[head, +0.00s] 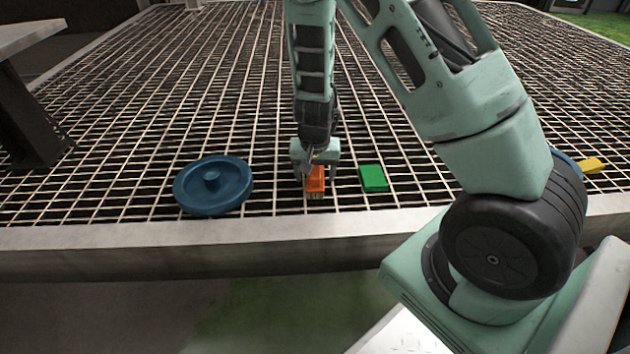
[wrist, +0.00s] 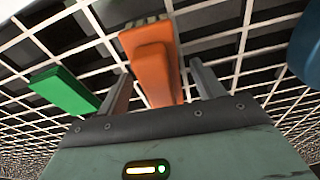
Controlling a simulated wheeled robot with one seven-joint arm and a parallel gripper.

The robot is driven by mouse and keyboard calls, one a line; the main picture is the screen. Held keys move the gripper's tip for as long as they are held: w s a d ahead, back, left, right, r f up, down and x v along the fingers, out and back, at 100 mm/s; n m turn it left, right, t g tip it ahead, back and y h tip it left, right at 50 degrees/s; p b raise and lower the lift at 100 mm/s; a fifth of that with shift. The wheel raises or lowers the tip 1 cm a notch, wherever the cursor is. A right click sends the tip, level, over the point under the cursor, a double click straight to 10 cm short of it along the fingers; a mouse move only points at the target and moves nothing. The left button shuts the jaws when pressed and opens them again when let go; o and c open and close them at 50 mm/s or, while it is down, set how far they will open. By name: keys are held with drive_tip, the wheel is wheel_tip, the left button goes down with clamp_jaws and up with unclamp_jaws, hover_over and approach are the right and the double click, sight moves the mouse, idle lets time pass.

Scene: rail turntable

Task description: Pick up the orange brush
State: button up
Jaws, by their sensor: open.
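The orange brush (head: 315,180) lies on the metal grating near its front edge, with pale bristles at its near end. In the wrist view the brush (wrist: 153,62) lies between the two fingers, its bristles at the top of the picture. My gripper (head: 312,172) is over the brush, pointing down, and partly hides it. In the wrist view my gripper (wrist: 160,85) is open, with a finger on either side of the brush. I cannot tell whether either finger touches it.
A green block (head: 373,178) lies just right of the brush and also shows in the wrist view (wrist: 63,92). A blue round lid (head: 213,186) lies to the left. A yellow piece (head: 592,165) is at far right, beyond my arm. A raised edge (head: 200,235) borders the grating.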

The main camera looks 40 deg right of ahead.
drive_tip(key=c, duration=1.1)
wheel_tip(320, 180, up, 10)
drive_tip(key=p, duration=0.6)
